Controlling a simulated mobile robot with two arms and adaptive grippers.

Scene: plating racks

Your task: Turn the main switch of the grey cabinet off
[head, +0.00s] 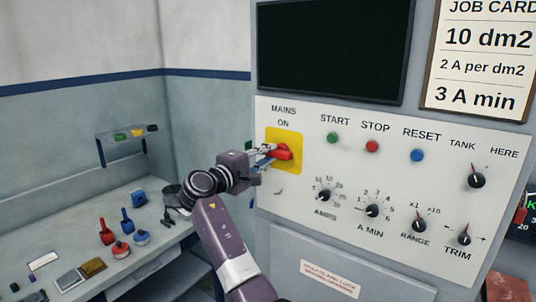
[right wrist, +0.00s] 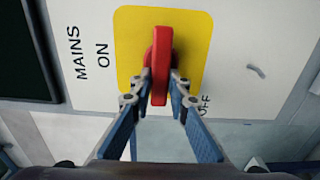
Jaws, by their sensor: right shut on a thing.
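The main switch is a red handle (head: 282,152) on a yellow plate (head: 293,138) at the left of the grey cabinet's white panel (head: 400,180). In the right wrist view the handle (right wrist: 160,50) lies between my blue-padded fingers, over the yellow plate (right wrist: 195,45). My left gripper is not in view.
Start (head: 332,137), stop (head: 372,146) and reset (head: 417,155) buttons and several black knobs are right of the switch. A dark screen (head: 330,50) is above. A bench (head: 150,260) with small tools and a wall shelf (head: 125,134) are at left.

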